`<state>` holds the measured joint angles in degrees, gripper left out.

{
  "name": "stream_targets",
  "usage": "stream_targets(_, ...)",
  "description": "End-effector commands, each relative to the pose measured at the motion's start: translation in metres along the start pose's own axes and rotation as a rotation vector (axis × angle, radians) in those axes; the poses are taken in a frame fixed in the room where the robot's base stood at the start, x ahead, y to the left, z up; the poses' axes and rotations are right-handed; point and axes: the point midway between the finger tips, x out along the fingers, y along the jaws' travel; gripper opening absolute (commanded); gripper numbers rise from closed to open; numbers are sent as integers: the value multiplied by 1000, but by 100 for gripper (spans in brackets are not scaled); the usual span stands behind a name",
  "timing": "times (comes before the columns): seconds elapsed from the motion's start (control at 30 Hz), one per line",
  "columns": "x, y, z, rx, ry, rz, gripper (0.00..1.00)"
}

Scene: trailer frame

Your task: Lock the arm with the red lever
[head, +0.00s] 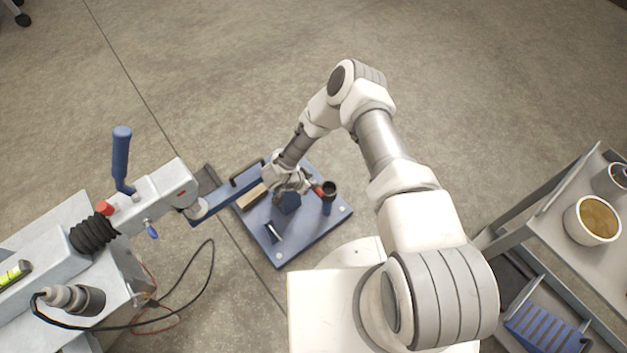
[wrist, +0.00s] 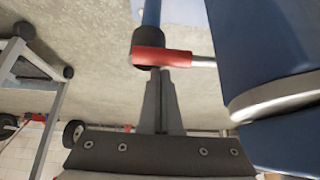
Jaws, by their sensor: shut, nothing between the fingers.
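The red lever (head: 318,190) sits among the blue posts on a blue base plate (head: 280,252). In the wrist view the red lever (wrist: 168,57) lies sideways, with a metal rod at its right and a dark round end at its left. My gripper (wrist: 160,72) is shut and empty, its fingertips just below the red lever in that view; I cannot tell whether they touch it. In the head view my gripper (head: 303,186) is over the plate, partly hidden by my wrist. A blue arm (head: 222,199) runs from the plate toward the grey coupling. A large blue cylinder (wrist: 262,45) fills the right of the wrist view.
A grey trailer coupling (head: 160,190) with a blue handle (head: 121,155) and black bellows stands at left, with a cable looping on the floor. A grey cart (head: 540,215) with cups stands at right. The floor behind the plate is clear.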

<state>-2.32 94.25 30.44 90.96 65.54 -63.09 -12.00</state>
Motion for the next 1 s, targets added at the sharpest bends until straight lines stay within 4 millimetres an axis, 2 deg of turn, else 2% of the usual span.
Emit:
stream_targets(0.4, 1, 1, 1, 6, 2, -14, 0)
stream_targets(0.8, 21, 8, 15, 67, 0, -106, 0)
stream_targets(1.0, 22, 8, 15, 70, -1, -103, 0)
